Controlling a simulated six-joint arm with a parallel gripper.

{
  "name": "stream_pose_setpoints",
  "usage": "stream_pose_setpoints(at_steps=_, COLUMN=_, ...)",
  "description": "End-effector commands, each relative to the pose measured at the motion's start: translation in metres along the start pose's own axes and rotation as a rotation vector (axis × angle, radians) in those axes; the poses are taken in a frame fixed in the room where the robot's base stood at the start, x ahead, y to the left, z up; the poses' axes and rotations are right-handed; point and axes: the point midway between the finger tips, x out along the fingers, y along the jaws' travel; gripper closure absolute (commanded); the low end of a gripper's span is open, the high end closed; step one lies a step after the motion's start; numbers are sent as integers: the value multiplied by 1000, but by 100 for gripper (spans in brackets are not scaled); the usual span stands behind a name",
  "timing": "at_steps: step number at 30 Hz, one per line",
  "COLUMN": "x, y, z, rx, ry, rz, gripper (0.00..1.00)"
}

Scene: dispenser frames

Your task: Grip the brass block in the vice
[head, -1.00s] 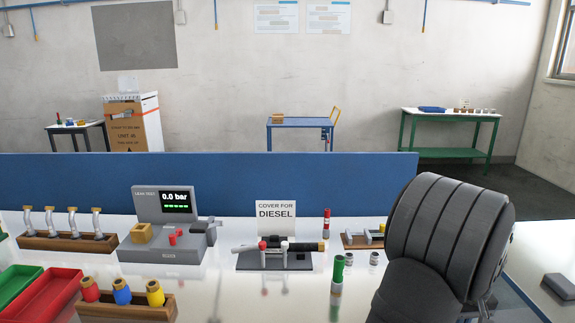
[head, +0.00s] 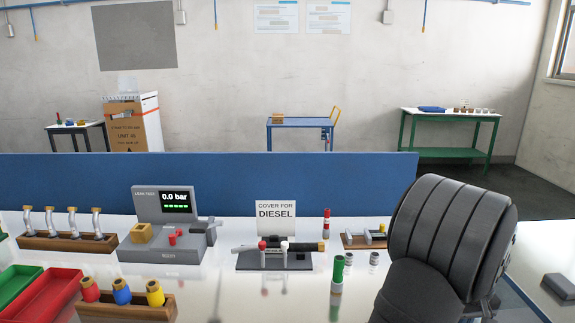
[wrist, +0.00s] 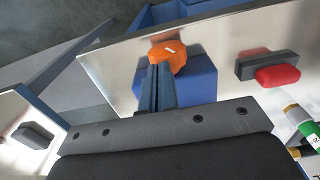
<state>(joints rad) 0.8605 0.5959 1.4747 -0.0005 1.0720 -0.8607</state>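A brass-coloured block (head: 141,233) sits on the left of the grey leak tester (head: 165,251) in the head view. I cannot clearly make out a vice in either view. In the wrist view my gripper (wrist: 162,66) has its two narrow fingers close together, with no clear gap. A blue block (wrist: 202,80) shows behind the fingers. In the head view my dark arm hides my gripper.
A rack of capped pieces (head: 125,306) and a red tray (head: 45,300) are at left. The wrist view shows a red piece (wrist: 278,76) and a green-banded cylinder (wrist: 312,132).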

Motion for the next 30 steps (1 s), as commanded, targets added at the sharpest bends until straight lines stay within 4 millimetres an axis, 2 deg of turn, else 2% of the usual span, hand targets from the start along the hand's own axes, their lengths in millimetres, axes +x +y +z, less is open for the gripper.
stream_pose_setpoints(at_steps=20, x=2, y=6, z=0, rx=0, ry=1, rz=0, gripper=100)
stream_pose_setpoints(at_steps=30, x=-12, y=6, z=-1, rx=0, ry=2, rz=2, gripper=100)
